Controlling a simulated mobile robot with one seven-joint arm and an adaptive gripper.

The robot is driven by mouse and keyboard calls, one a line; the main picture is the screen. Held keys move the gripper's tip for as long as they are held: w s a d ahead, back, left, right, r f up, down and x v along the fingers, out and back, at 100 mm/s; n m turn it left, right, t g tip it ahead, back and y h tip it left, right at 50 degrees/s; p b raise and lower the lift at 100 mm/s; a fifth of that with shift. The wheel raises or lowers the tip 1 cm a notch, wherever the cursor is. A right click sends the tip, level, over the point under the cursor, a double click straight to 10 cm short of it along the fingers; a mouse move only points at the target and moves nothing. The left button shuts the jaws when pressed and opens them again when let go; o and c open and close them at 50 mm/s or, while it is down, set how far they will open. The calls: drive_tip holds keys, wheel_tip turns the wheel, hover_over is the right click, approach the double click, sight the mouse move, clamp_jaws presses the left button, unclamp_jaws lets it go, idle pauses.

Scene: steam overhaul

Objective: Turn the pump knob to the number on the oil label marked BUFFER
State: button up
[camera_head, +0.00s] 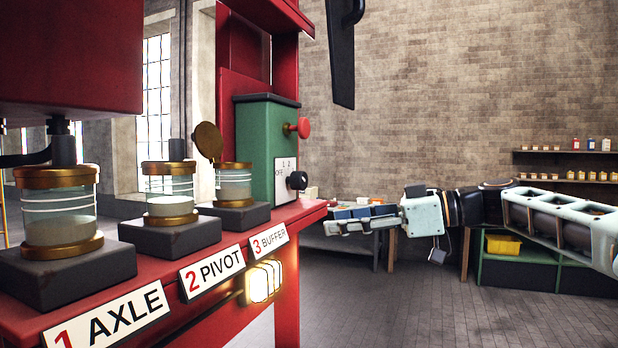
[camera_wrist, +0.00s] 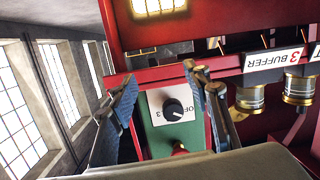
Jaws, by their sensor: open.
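The black pump knob (camera_head: 297,180) sits low on the front of the green pump box (camera_head: 266,145), by a white dial plate. The white BUFFER label (camera_head: 269,240) carries a red 3; this label (camera_wrist: 276,60) also shows in the wrist view. My gripper (camera_head: 328,220) is open and empty, apart from the knob and to its right in the head view.
The PIVOT label (camera_head: 211,271) reads 2 and the AXLE label (camera_head: 107,319) reads 1. Glass oil cups (camera_head: 171,193) stand along the red ledge. A red ball handle (camera_head: 303,128) juts from the box above the knob. A lit lamp (camera_head: 265,282) hangs below the ledge.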

drive_tip(key=t+y, duration=0.1)
drive_tip(key=y, duration=0.1)
approach(305, 181)
drive_tip(key=d, duration=0.1)
drive_tip(key=p+x, duration=0.3)
drive_tip(key=x, duration=0.7)
drive_tip(key=shift+s+a, duration=0.1)
drive_tip(key=shift+a, duration=0.05)
drive_tip(key=c, duration=1.1)
